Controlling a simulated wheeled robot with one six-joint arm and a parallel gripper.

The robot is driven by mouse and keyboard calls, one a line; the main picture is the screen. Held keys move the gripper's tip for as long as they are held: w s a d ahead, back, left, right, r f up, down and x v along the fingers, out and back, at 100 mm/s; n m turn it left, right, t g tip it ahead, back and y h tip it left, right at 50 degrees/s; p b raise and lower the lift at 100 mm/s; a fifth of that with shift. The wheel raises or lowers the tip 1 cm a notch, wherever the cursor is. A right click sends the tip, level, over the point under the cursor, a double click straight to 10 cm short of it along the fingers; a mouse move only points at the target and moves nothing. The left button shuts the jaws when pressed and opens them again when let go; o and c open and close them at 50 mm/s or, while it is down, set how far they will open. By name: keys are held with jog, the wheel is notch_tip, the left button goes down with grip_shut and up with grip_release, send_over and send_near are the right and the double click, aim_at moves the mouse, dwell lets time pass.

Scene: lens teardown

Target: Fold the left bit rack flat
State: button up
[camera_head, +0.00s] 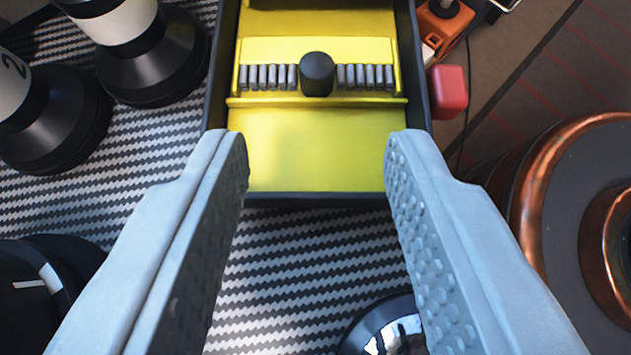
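A yellow bit rack (262,52) with a row of several small grey bits sits in a dark-walled case with a yellow floor (312,150). A dark round knob (317,75) stands at the middle of the rack. From this angle I cannot tell how far the rack is tilted. Only this one rack shows clearly, so I cannot tell whether it is the left one. My gripper (317,165) is open and empty, its two grey padded fingers wide apart over the near end of the case. I see no contact with the rack.
Black-and-white lens parts (150,55) stand at the upper left. A dark dial (40,295) is at lower left and a glossy dark round part (388,330) at bottom. A red block (448,92) sits right of the case. A copper-rimmed ring (535,200) fills the right.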

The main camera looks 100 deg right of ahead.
jog(key=v, duration=0.9)
jog(key=shift+r, duration=0.1)
jog(key=s+a+r+n+t+y, duration=0.2)
jog(key=s+r+n+t+y, duration=0.3)
jog(key=s+r+n+t, duration=0.4)
jog(key=s+a+r+n+t+y, duration=0.1)
jog(key=s+r+n+t+y, duration=0.4)
jog(key=s+r+n+t, duration=0.4)
jog(key=s+r+n, duration=0.1)
jog(key=s+r, duration=0.4)
jog(key=s, duration=0.3)
jog(key=shift+s+a+r+t+y, duration=0.15)
jog(key=shift+a+r+t+y, duration=0.15)
jog(key=shift+a+r, duration=0.1)
